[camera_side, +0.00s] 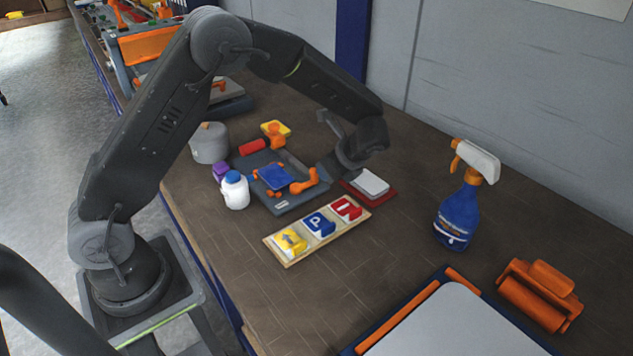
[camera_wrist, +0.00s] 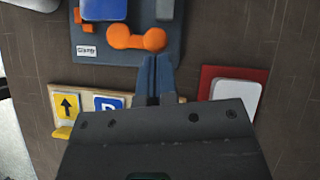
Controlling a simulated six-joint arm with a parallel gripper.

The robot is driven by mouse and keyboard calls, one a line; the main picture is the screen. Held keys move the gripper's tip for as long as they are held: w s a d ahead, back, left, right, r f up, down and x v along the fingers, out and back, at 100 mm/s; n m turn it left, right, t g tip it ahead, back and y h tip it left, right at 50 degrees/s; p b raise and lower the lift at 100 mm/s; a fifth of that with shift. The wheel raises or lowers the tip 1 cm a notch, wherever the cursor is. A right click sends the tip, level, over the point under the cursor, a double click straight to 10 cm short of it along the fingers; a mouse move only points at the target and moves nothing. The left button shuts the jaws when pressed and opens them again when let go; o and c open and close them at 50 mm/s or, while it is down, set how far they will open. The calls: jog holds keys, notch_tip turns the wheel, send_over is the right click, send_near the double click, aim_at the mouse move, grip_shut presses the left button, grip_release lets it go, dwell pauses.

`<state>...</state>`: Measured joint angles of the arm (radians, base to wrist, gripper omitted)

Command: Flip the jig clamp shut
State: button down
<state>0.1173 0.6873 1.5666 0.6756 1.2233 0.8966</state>
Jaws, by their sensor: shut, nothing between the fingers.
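The jig (camera_side: 290,205) is a dark grey plate on the bench, also in the wrist view (camera_wrist: 185,50), where it bears a "Clamp" label. A blue square plate (camera_side: 273,177) sits on it, cut off at the top of the wrist view (camera_wrist: 103,8). The orange clamp lever (camera_side: 304,182) lies low beside the blue plate's near right side; it shows in the wrist view (camera_wrist: 137,38) as a bar with rounded ends. My gripper (camera_side: 322,172) is shut and empty at the lever's right. In the wrist view its fingertips (camera_wrist: 157,60) are just below the lever; contact is unclear.
A wooden tray (camera_side: 292,262) with yellow, blue and red signs lies in front of the jig. A red-and-white block (camera_side: 370,184) is to the right. A white bottle (camera_side: 235,190), grey pot (camera_side: 209,143) and spray bottle (camera_side: 460,210) stand around.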

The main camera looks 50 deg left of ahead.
jog(key=d, duration=0.3)
jog(key=shift+w+r, duration=0.25)
jog(key=shift+r, duration=0.1)
jog(key=v, duration=1)
jog(key=shift+d, duration=0.25)
jog(key=shift+s, duration=0.2)
jog(key=s+a+r+n+t+h, duration=0.35)
jog(key=s+r+n, duration=0.35)
jog(key=s+r, duration=0.4)
jog(key=s+f+n+t+h, duration=0.1)
jog(key=s+n+t+h, duration=0.2)
jog(key=s+n, duration=0.5)
jog(key=s+h, duration=0.1)
jog(key=s, duration=0.5)
jog(key=shift+f+n+t, duration=0.25)
jog(key=shift+n+t, duration=0.05)
jog(key=shift+t, duration=0.05)
